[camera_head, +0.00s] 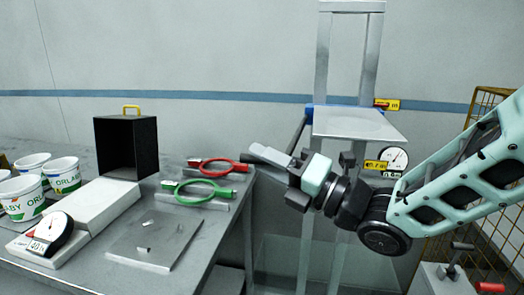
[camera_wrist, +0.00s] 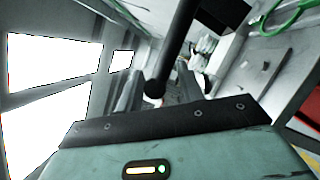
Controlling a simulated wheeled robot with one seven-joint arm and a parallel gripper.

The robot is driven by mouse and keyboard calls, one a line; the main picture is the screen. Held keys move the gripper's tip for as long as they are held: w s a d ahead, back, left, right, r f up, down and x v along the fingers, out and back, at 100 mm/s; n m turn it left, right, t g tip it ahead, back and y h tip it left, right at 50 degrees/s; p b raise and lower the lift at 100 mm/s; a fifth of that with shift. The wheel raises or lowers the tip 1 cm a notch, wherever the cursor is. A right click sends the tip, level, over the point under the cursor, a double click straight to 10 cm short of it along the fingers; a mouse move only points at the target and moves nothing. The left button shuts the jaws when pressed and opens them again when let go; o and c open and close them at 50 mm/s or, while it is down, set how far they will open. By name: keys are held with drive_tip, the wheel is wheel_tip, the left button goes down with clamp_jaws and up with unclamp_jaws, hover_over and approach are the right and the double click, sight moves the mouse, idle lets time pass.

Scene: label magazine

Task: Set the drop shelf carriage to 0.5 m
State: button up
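The drop shelf carriage is a flat grey plate (camera_head: 360,123) between two upright metal posts (camera_head: 322,60) right of the bench. In the wrist view a dark round-ended rod (camera_wrist: 172,50) crosses by my fingers (camera_wrist: 160,92). I cannot tell whether the fingers touch it or how far apart they are.
A round dial (camera_head: 393,157) and yellow tags (camera_head: 388,104) are at the shelf's right. The bench (camera_head: 215,248) at left carries red (camera_head: 218,166) and green (camera_head: 200,189) rings, a black box (camera_head: 125,147), a scale (camera_head: 50,235) and white tubs (camera_head: 22,197). A yellow mesh fence (camera_head: 484,100) stands at right.

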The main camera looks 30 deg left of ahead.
drive_tip(key=shift+a+r, duration=0.1)
drive_tip(key=shift+a, duration=0.45)
clamp_jaws()
wheel_tip(320, 180, down, 40)
drive_tip(key=b, duration=4.5)
drive_tip(key=shift+w, duration=0.1)
unclamp_jaws()
drive_tip(key=shift+r, duration=0.1)
drive_tip(key=shift+d, duration=0.15)
